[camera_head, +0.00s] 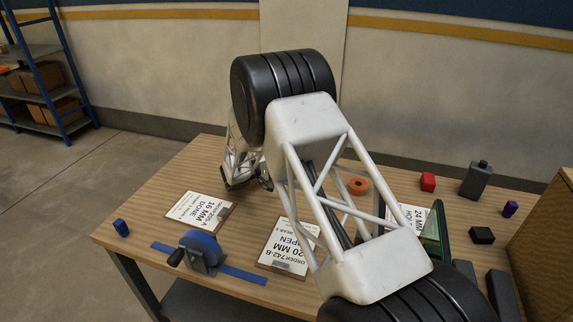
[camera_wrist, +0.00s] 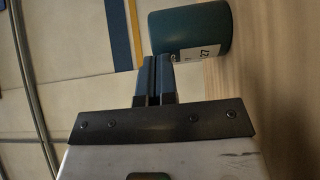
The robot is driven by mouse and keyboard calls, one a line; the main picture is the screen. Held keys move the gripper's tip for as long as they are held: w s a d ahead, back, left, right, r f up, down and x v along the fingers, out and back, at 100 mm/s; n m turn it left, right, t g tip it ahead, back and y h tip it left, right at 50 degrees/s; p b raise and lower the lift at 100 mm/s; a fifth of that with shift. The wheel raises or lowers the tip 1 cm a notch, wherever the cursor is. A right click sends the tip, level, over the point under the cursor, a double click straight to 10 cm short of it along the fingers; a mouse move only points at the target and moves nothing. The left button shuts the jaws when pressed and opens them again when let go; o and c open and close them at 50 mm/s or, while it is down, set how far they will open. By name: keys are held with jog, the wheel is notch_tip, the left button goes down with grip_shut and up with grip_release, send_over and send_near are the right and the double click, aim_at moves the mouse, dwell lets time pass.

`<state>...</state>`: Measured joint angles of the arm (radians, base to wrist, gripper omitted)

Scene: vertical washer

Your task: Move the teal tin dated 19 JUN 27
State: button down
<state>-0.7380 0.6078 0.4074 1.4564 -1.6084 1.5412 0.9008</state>
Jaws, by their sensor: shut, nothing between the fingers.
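The teal tin (camera_wrist: 175,31) is at the top of the wrist view. A white label on its side shows "27"; the rest of the date is cut off or unreadable. My gripper (camera_wrist: 156,62) is shut and empty, with its fingertips close beside the tin. I cannot tell whether they touch it. In the head view I cannot make out the tin, and my arm covers the middle of the table. The end of my arm is low over the far left part of the table there, with the fingertips not clear.

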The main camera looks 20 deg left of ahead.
jog(key=v, duration=1)
jog(key=shift+a, duration=0.25)
